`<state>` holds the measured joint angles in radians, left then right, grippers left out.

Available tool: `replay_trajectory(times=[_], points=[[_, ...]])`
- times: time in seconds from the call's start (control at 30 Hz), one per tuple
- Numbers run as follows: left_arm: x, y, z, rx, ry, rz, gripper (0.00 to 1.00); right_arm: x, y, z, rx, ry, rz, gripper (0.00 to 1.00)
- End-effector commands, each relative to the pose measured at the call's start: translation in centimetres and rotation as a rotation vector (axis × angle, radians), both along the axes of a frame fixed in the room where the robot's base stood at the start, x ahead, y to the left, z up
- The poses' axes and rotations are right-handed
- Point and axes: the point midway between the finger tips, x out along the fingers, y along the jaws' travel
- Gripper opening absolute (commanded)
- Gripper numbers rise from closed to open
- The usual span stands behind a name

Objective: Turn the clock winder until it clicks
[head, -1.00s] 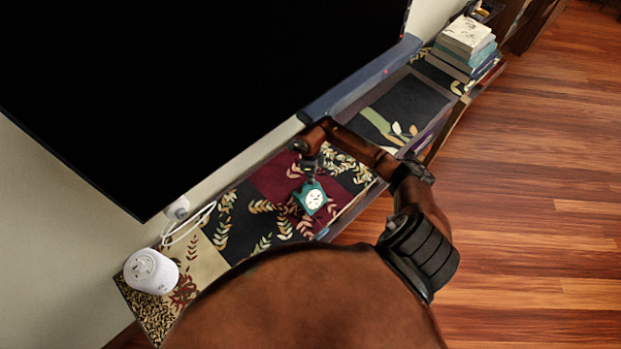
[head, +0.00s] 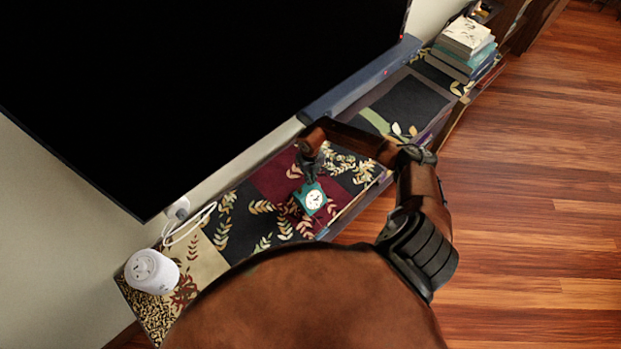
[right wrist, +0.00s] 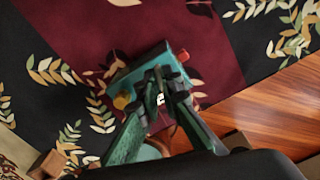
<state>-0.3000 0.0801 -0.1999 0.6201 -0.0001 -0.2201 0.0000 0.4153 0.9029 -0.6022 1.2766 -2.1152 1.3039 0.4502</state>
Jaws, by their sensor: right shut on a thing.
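A small teal clock (head: 315,199) with a round white face stands on the patterned shelf top. My right gripper (head: 311,181) is at its upper back edge. In the right wrist view the clock (right wrist: 137,72) shows as a teal box, with a yellow knob (right wrist: 122,101) on one side and a red knob (right wrist: 183,56) on the other. There the fingertips of my right gripper (right wrist: 160,76) are close together against the middle of the clock, shut on a small part, the winder. The fingers hide that part. My left gripper is not in view.
A large black screen (head: 200,80) stands behind the shelf, with a blue bar (head: 360,78) along its foot. A white cylinder (head: 151,271) is at the shelf's left end. Stacked books (head: 464,50) are at the far right. The shelf beside the clock is clear.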

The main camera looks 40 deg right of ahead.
Motion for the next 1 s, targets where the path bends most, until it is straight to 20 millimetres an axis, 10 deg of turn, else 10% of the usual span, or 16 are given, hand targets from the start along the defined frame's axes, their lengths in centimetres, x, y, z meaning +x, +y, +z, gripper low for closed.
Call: replay_trajectory(times=[1.0], points=[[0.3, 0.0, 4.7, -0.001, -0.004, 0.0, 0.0, 0.1, -0.1, 0.3, -0.002, -0.001, -0.944, 0.0]])
